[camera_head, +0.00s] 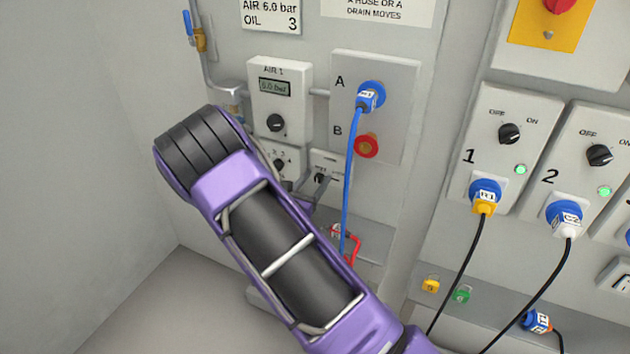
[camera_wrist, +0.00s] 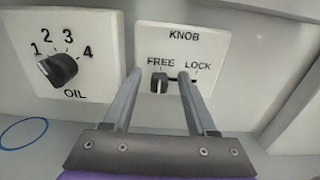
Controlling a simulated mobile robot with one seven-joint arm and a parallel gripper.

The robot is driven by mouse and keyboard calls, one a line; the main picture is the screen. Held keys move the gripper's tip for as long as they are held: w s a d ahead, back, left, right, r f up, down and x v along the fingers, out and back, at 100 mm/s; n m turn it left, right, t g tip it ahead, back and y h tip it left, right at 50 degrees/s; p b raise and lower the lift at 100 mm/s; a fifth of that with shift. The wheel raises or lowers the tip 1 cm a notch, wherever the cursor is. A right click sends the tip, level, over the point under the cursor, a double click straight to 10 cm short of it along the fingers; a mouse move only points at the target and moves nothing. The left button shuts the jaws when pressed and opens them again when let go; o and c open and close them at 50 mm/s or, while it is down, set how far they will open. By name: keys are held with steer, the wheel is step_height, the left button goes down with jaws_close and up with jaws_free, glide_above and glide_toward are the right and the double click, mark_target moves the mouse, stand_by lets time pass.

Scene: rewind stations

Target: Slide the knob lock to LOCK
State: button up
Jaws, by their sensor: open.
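The knob lock is a white plate marked KNOB (camera_wrist: 210,48) with FREE on the left and LOCK on the right. Its small dark and silver slider (camera_wrist: 159,83) sits under FREE. In the wrist view my gripper (camera_wrist: 161,75) is open, its two fingers reaching toward the plate on either side of the slider. I cannot tell whether a finger touches it. The right finger overlaps the slot between FREE and LOCK and hides part of it. In the head view the plate (camera_head: 335,161) shows beyond my purple arm, which hides most of the gripper.
The OIL dial (camera_wrist: 58,70) with marks 1 to 4 is just left of the plate. Above are the AIR 1 box (camera_head: 292,78) and the A/B panel (camera_head: 399,80), with a blue hose (camera_head: 351,180) hanging close to the plate's right. A red-handled item (camera_head: 352,248) is below.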

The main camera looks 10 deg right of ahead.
jaws_close()
stand_by(1.4)
